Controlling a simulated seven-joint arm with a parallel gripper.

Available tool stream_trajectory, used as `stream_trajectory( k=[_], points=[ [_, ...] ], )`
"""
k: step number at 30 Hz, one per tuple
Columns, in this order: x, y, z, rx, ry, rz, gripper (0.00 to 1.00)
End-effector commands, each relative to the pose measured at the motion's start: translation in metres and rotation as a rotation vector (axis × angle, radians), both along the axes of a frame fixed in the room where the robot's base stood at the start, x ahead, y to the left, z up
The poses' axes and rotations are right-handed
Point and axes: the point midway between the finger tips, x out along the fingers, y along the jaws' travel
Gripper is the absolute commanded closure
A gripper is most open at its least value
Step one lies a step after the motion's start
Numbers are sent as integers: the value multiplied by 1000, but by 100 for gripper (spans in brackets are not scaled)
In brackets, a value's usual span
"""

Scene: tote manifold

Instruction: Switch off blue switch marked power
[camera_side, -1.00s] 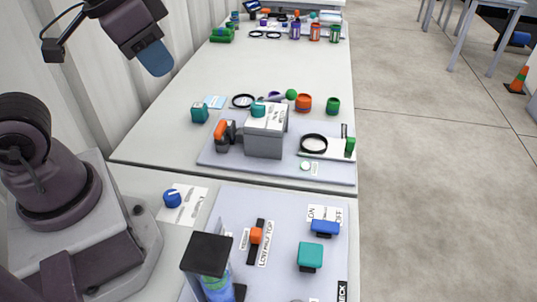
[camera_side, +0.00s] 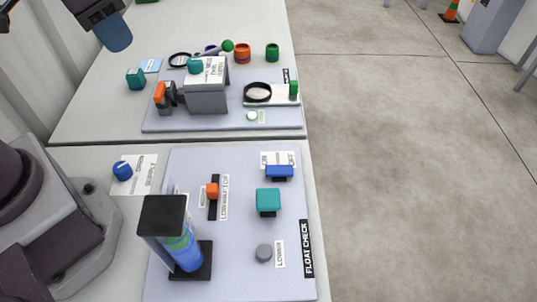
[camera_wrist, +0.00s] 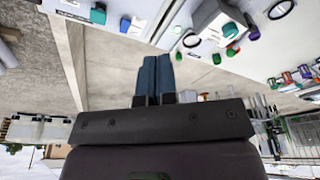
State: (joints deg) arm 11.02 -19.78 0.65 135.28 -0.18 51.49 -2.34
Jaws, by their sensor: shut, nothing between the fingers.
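A blue switch (camera_side: 279,171) sits on the near pale board, in front of a white label with OFF readable at its right side. The blue top spans most of the label's width, and I cannot tell which way it is set. No "power" marking is legible. My gripper (camera_side: 116,46) hangs high at the upper left, far from the switch. Its blue fingers are together and empty; they also show in the wrist view (camera_wrist: 153,60).
On the near board (camera_side: 235,285) stand a teal button (camera_side: 268,200), an orange slider (camera_side: 212,190), a grey button (camera_side: 263,253) and a tall clear column (camera_side: 178,235). A blue knob (camera_side: 123,170) sits to the left. A grey box (camera_side: 207,90) stands on the far board.

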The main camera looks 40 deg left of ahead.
Motion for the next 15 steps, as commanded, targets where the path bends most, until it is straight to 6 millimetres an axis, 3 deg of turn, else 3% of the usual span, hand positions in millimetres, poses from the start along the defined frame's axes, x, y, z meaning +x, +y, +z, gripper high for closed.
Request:
stream_trajectory(
  k=[8,15],
  points=[
    [51,-50,-41,9,163,80,100],
    [88,-100,-92,36,259,262,100]
  ],
)
